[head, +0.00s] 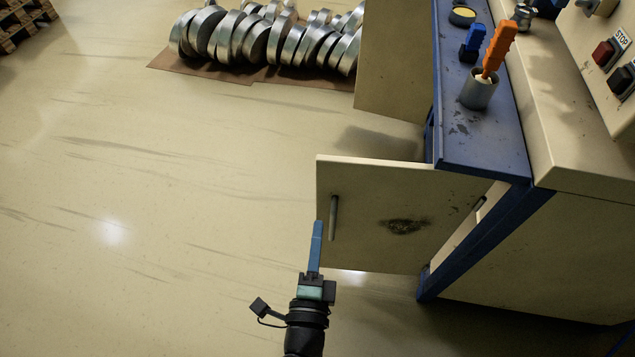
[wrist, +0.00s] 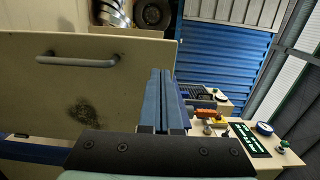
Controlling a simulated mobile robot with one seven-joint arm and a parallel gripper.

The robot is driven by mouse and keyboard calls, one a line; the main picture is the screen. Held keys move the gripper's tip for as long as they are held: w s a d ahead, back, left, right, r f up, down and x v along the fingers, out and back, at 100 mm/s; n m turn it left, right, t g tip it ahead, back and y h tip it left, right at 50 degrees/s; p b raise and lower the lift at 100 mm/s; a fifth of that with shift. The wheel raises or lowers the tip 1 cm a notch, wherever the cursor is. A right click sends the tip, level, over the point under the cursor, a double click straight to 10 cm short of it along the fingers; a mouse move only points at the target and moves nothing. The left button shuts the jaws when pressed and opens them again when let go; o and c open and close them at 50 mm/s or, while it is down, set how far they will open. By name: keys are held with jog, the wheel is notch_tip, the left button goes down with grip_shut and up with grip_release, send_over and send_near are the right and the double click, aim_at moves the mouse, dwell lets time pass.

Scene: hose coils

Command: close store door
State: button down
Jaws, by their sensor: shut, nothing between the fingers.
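The store door (head: 375,190) is a cream panel standing open, swung out to the left from the blue-framed machine cabinet. It has a grey bar handle (head: 333,218) near its free edge and a dark scuffed patch. In the wrist view the door (wrist: 120,75) fills the left side, with its handle (wrist: 78,61) at upper left. My gripper (head: 317,224) is at the door's free edge, just left of the handle. Its blue fingers (wrist: 163,72) are shut together, with nothing between them. They overlap the door's edge in the wrist view; I cannot tell whether they touch it.
A second cream panel (head: 393,60) stands out from the cabinet farther back. The blue worktop (head: 490,140) holds a metal cup (head: 479,93) with an orange-handled tool. Several metal coils (head: 270,40) lie on brown sheets at the back. The floor at left is clear.

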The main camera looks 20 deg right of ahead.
aim_at(324, 172)
jog(key=b+x, duration=0.1)
jog(key=x, duration=1)
jog(key=shift+w, duration=0.25)
jog(key=shift+w+r, duration=0.1)
